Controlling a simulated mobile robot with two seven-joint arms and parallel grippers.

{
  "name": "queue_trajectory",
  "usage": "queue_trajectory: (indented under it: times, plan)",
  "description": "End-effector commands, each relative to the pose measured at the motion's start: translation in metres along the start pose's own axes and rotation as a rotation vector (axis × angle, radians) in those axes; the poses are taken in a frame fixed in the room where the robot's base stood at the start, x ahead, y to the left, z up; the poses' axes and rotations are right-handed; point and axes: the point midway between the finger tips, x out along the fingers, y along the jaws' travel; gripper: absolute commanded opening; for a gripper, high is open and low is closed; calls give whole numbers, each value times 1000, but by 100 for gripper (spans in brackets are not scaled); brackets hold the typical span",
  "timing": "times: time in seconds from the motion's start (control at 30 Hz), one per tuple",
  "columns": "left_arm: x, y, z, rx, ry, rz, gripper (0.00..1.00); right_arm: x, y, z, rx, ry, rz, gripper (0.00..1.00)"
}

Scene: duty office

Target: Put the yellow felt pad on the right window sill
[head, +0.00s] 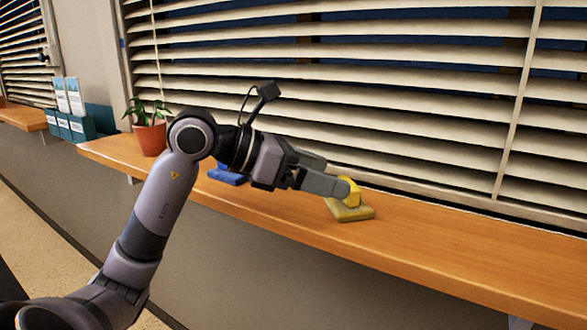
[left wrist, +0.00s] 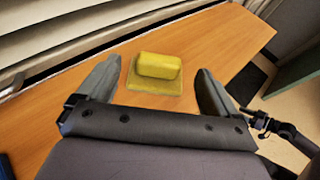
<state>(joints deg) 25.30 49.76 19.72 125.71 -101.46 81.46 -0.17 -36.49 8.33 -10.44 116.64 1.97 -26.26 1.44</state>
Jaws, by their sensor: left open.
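The yellow felt pad (head: 350,210) lies flat on the wooden window sill (head: 440,243), with a raised yellow block on top as its grip. In the left wrist view the yellow felt pad (left wrist: 154,83) sits between the spread fingers. My left gripper (head: 335,187) is open at the pad, its fingers either side of the raised block; the wrist view shows gaps on both sides of it. In the head view the fingers hide part of the block.
A blue object (head: 227,175) lies on the sill behind my left arm. A potted plant (head: 149,130) stands at the sill's left end. Blinds (head: 400,100) rise behind the sill. Another sill (head: 24,117) and a leaflet holder (head: 72,120) are far left. The sill right of the pad is clear.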

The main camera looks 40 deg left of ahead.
Motion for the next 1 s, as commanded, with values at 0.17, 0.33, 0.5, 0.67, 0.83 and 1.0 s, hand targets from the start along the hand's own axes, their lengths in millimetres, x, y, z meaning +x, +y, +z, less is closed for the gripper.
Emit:
queue_trajectory:
  times: [0.17,0.33,0.5,0.67,0.83,1.0]
  plan:
    - [-28,0,-2,1,2,3,93,4,0,4,0,3,-2,43]
    - [-44,0,-1,-1,2,1,93,5,1,6,-5,1,-2,43]
    - [-50,0,0,-1,1,-1,93,5,2,6,-12,0,-3,43]
    - [-50,0,0,-1,1,-1,93,5,2,6,-12,1,-3,43]
    - [-50,0,0,-1,1,-1,93,5,2,6,-12,1,-3,43]
    - [-50,0,0,-1,0,-1,93,5,1,6,-10,2,-3,43]
